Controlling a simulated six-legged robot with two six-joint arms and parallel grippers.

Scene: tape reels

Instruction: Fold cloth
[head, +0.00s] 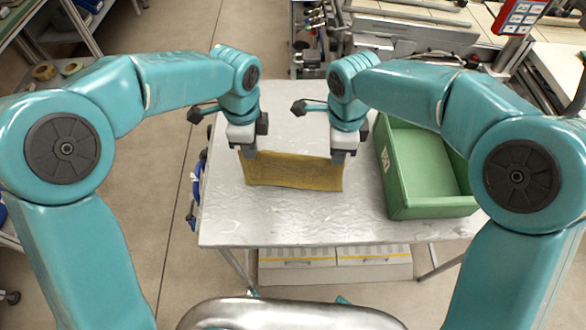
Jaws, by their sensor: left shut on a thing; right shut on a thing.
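A yellow-brown cloth (293,172) hangs as a flat band between my two grippers, in the middle of the head view. My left gripper (249,154) is shut on its upper left corner. My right gripper (338,157) is shut on its upper right corner. The cloth's upper edge runs nearly straight between them. Its lower edge lies near or on the metal table (290,220); I cannot tell whether it touches. The fingertips are partly hidden by the gripper bodies.
A green crate (399,200) stands on the right of the table, close to my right gripper. The table front and left are clear. A machine (400,45) with a red panel (521,15) stands behind. Tape reels (44,72) lie on a shelf at the far left.

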